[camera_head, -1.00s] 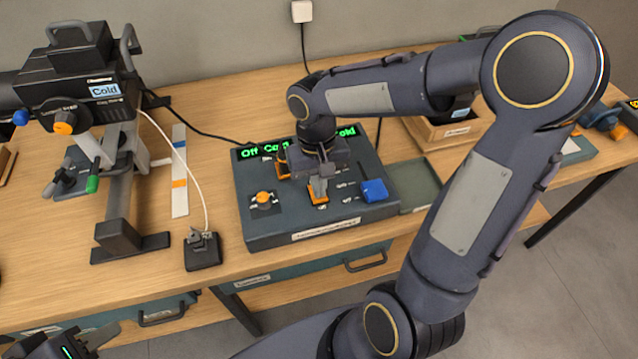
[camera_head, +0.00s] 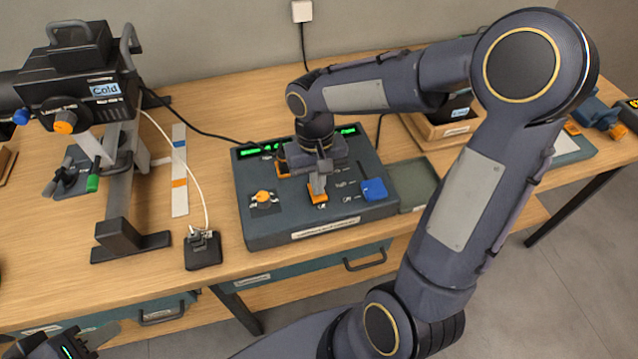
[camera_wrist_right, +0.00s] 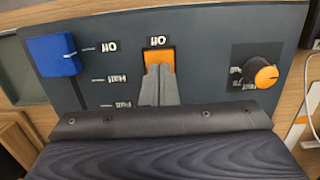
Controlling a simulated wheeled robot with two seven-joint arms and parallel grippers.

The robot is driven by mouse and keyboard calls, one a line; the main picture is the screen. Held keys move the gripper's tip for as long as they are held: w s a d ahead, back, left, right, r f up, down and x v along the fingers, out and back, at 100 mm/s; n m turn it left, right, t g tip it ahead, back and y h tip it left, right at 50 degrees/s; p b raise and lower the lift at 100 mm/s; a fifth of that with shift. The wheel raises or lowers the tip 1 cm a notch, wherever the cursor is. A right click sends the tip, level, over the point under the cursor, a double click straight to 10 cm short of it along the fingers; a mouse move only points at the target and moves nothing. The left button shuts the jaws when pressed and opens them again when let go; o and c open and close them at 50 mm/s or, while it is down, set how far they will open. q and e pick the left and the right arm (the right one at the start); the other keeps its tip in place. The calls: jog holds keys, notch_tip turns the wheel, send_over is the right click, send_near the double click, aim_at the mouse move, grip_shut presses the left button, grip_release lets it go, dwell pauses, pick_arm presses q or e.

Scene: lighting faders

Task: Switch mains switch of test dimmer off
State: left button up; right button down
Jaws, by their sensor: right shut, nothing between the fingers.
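The test dimmer (camera_head: 275,225) is a dark teal box on the bench, with a green display (camera_head: 262,148) along its back edge. An orange rocker switch (camera_head: 318,199) sits near its front middle; it also shows in the right wrist view (camera_wrist_right: 159,57), with an "Off" label beside it. My right gripper (camera_head: 317,186) is shut and empty, pointing down at this switch. In the wrist view its fingertips (camera_wrist_right: 159,72) overlap the switch; I cannot tell whether they press it. The rocker's tilt is unclear. My left gripper (camera_head: 68,345) is at the lower left corner, away from the dimmer.
The dimmer also carries an orange rotary knob (camera_head: 263,197) and a blue slider cap (camera_head: 374,189) close to my right gripper. A lamp on a stand (camera_head: 75,105) and a small black block with a white cable (camera_head: 203,251) stand to the left. A shallow tray (camera_head: 415,180) lies to the right.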

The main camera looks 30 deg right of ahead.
aim_at(320, 197)
jog(key=shift+w, duration=0.35)
jog(key=shift+s, duration=0.1)
jog(key=shift+r, duration=0.1)
jog(key=shift+r+p, duration=0.35)
jog(key=shift+p, duration=0.05)
jog(key=r+p, duration=0.3)
jog(key=r, duration=0.1)
jog(key=shift+s+r, duration=0.2)
notch_tip(320, 197, up, 9)
jog(key=s+b, duration=0.1)
jog(key=shift+a+f, duration=0.15)
jog(key=shift+s, duration=0.2)
